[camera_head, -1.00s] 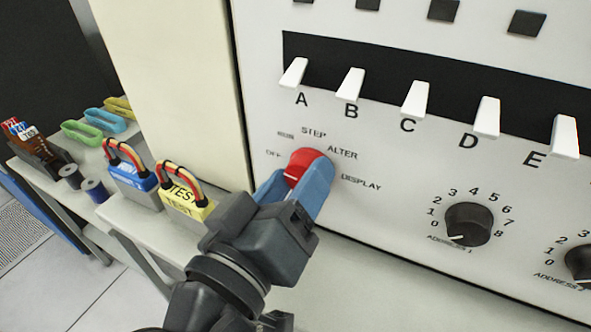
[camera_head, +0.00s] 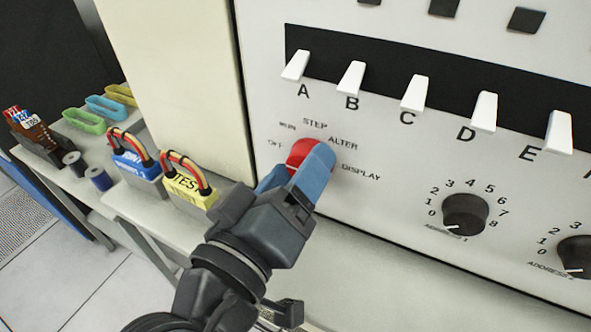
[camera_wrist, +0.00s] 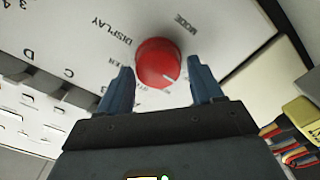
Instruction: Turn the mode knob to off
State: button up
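The red mode knob (camera_head: 300,153) sits on the pale panel, with OFF and RUN lettered to its left, STEP above, ALTER and DISPLAY to its right. My gripper (camera_head: 293,172) is in front of it, and its blue right finger hides part of the knob. In the wrist view the knob (camera_wrist: 157,60) is centred between and partly beyond the two blue fingertips (camera_wrist: 160,75). The fingers are apart, with a gap on each side of the knob. The knob's white mark faces lower right there; I cannot tell exactly which label it points to.
White lever switches (camera_head: 415,93) stick out above the knob. A black address dial (camera_head: 465,215) is to the right. A yellow TEST block (camera_head: 190,190) and a blue block (camera_head: 137,172) with cable loops stand on the shelf at left.

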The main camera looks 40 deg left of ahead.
jog(key=shift+o, duration=0.9)
jog(key=b+v, duration=0.2)
jog(key=v, duration=0.5)
jog(key=shift+s, duration=0.4)
